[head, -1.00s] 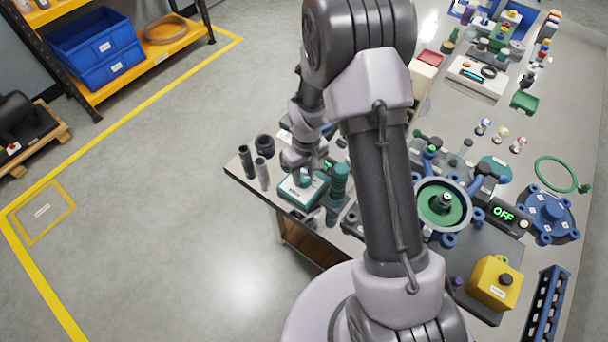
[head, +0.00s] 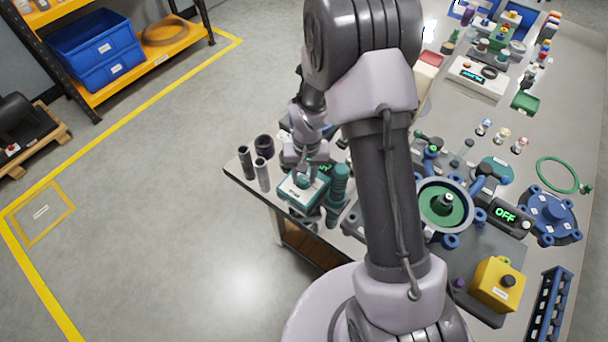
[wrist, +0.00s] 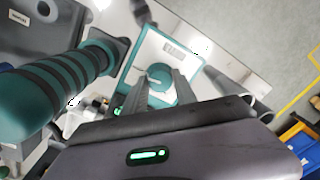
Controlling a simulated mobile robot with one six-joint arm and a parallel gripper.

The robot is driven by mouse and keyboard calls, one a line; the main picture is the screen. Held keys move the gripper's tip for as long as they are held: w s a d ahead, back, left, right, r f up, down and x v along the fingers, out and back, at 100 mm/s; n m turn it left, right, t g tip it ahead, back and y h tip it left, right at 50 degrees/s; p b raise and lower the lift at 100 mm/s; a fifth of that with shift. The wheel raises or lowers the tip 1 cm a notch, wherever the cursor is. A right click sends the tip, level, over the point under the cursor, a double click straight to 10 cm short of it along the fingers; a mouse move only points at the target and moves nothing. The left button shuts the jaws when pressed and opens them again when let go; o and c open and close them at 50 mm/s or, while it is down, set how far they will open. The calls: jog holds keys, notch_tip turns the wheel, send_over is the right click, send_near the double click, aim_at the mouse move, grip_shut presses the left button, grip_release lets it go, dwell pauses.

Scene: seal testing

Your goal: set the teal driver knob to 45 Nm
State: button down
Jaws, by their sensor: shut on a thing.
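The teal driver is a teal-edged box with a white top (head: 297,190) near the table's left end. A ribbed teal and black handle (head: 339,182) stands beside it and is large in the wrist view (wrist: 55,88). The round teal knob (wrist: 158,76) sits on the box's top face (wrist: 145,50). My gripper (wrist: 161,80) has one finger on each side of the knob and is shut on it. In the head view my gripper (head: 308,173) is over the box and partly covers the knob. I cannot read the setting or the small label.
Dark cylinders (head: 246,162) stand left of the box at the table edge. A small green display (head: 326,168) is close behind it. My arm hides the table's middle. A green-centred round fixture (head: 444,203) and a yellow box (head: 496,284) are to the right.

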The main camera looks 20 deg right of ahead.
aim_at(307, 178)
jog(key=c, duration=1)
grip_release()
notch_tip(307, 178, up, 18)
jog(key=p, duration=0.6)
jog(key=shift+d+f, duration=0.25)
jog(key=shift+d, duration=0.1)
jog(key=shift+s, duration=0.1)
